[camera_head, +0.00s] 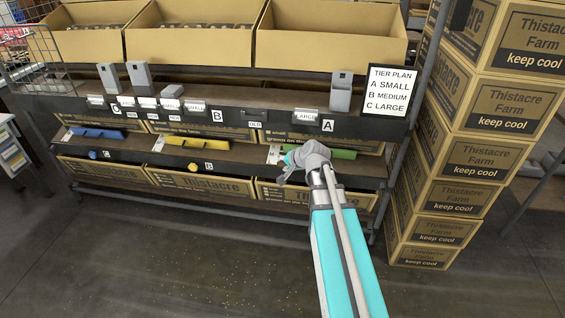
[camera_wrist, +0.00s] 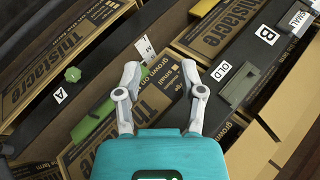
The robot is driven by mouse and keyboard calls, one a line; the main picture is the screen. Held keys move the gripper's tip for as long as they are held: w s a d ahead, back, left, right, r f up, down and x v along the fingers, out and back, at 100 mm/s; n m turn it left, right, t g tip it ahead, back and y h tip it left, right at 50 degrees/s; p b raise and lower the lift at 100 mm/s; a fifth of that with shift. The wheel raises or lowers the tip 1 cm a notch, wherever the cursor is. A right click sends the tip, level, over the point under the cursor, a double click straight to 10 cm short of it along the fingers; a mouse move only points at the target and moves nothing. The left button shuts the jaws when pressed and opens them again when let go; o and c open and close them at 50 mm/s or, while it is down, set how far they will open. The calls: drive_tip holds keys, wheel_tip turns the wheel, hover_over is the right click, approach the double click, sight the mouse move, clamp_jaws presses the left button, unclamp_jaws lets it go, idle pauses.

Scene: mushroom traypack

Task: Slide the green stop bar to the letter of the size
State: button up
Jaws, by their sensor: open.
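The green stop bar (camera_head: 338,154) lies on the lower shelf at the right bay, partly hidden behind my gripper (camera_head: 290,160). In the wrist view the green bar (camera_wrist: 94,121) runs diagonally beside my left finger; contact cannot be told. My gripper (camera_wrist: 161,72) is open, its fingers apart with nothing seen between them. A green knob (camera_wrist: 72,74) sits by a letter A tag (camera_wrist: 60,94) on the shelf edge. The tier plan sign (camera_head: 389,91) reads A small, B medium, C large. A LARGE tag (camera_head: 306,117) hangs left of the upper letter A (camera_head: 328,125).
A yellow bar (camera_head: 186,143) and a blue bar (camera_head: 95,133) lie in the bays to the left. An OLD tag (camera_wrist: 221,71) and grey holders line the upper edge. Stacked Thistacre boxes (camera_head: 456,175) stand right of the rack. The floor in front is clear.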

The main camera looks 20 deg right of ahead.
idle(0.3)
drive_tip(key=w+d+f+m+t+h+b, duration=0.1)
drive_tip(key=d+f+m+b, duration=0.4)
drive_tip(key=d+b, duration=0.6)
drive_tip(key=w+d+f+m+t+h+b, duration=0.2)
drive_tip(key=d+f+m+t+h+b, duration=0.2)
drive_tip(key=d+f+b, duration=0.5)
drive_tip(key=d+m+t+b, duration=0.1)
drive_tip(key=d+m+b, duration=0.1)
drive_tip(key=b, duration=0.1)
drive_tip(key=shift+d+t+h, duration=0.15)
drive_tip(key=shift+t+h, duration=0.15)
drive_tip(key=shift+w+f, duration=0.1)
drive_tip(key=shift+w, duration=0.05)
drive_tip(key=b+x, duration=0.2)
drive_tip(key=x, duration=1.1)
drive_tip(key=shift+w+b, duration=0.3)
drive_tip(key=shift+w, duration=0.1)
clamp_jaws()
